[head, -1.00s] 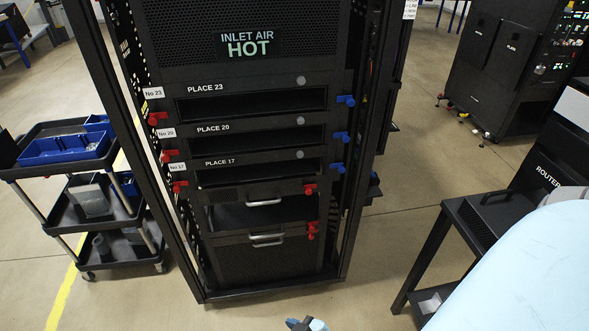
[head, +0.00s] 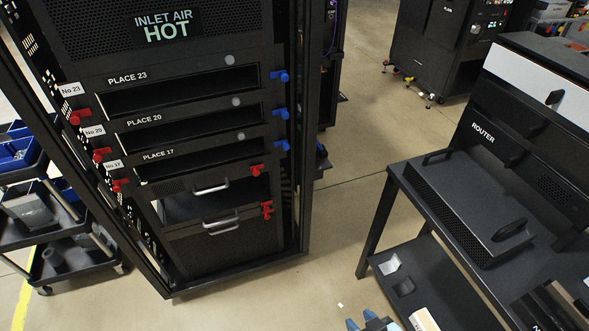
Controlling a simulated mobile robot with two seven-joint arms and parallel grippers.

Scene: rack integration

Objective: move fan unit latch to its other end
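No part in the head view is labelled as the fan unit, and I cannot tell which latch is its own. The rack (head: 290,200) has red latches at the left ends of its slots, such as the one beside PLACE 23 (head: 79,117), and blue latches at the right ends (head: 280,77). Two lower units with silver handles (head: 211,188) carry red latches at their right side (head: 257,170). My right gripper (head: 368,323) shows only its blue tips at the bottom edge, apart from the rack; its opening is unclear. My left gripper is not in view.
A dark table (head: 378,222) at the right bears a flat black unit with two handles (head: 455,205) and a ROUTER-labelled unit (head: 500,135). A cart with blue bins (head: 15,152) stands left of the rack. Clear floor lies between rack and table.

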